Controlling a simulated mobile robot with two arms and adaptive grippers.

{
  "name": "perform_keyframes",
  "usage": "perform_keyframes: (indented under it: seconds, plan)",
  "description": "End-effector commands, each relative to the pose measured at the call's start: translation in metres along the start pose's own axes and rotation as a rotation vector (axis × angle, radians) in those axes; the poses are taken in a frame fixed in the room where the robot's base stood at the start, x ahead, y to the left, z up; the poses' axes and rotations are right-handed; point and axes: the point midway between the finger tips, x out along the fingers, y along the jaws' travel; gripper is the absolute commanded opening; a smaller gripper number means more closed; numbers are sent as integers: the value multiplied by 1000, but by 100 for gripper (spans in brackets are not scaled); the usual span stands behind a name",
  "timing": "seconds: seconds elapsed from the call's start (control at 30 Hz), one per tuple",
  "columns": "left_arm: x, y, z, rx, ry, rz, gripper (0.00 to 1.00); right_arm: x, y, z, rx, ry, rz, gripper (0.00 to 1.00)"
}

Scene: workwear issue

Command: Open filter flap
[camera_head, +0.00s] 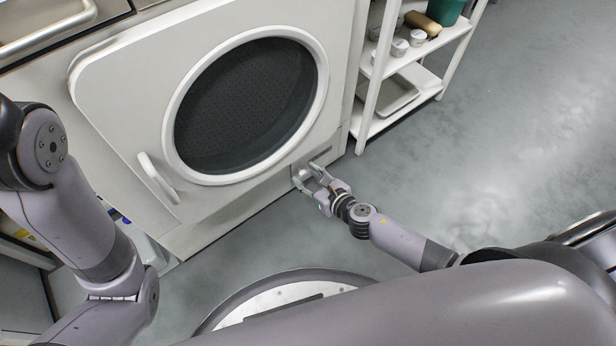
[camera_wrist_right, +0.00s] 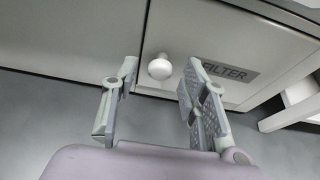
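The filter flap (camera_wrist_right: 200,35) is a pale panel low on the front of the white machine. It carries a grey FILTER label (camera_wrist_right: 229,71) and a round white knob (camera_wrist_right: 160,68). The flap lies flush, closed. In the head view it is at the machine's lower right corner (camera_head: 325,154), partly behind my right gripper (camera_head: 307,175). That gripper is open. In the right wrist view its two fingers (camera_wrist_right: 161,80) stand apart on either side of the knob, with gaps at both sides; whether the tips reach it in depth is unclear. My left gripper is out of view.
The machine's large door (camera_head: 120,80) with a dark round window is shut; its handle (camera_head: 158,178) is at lower left. A white shelf rack (camera_head: 370,90) with small containers stands just right of the machine. Open grey floor (camera_head: 510,130) lies to the right.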

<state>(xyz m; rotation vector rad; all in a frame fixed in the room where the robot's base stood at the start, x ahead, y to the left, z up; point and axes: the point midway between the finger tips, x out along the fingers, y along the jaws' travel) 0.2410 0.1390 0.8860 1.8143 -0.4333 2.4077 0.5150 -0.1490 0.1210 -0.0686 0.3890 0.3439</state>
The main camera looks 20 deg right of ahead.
Motion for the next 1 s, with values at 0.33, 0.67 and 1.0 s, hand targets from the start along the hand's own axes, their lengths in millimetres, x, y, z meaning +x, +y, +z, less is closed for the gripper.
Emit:
perform_keyframes:
  seconds: [0.33, 0.67, 1.0]
  plan:
    - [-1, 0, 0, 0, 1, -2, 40, 0, 0, 0, 0, 0, 0, 16]
    - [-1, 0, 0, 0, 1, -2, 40, 0, 0, 0, 0, 0, 0, 0]
    - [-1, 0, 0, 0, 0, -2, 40, 0, 0, 0, 0, 0, 0, 0]
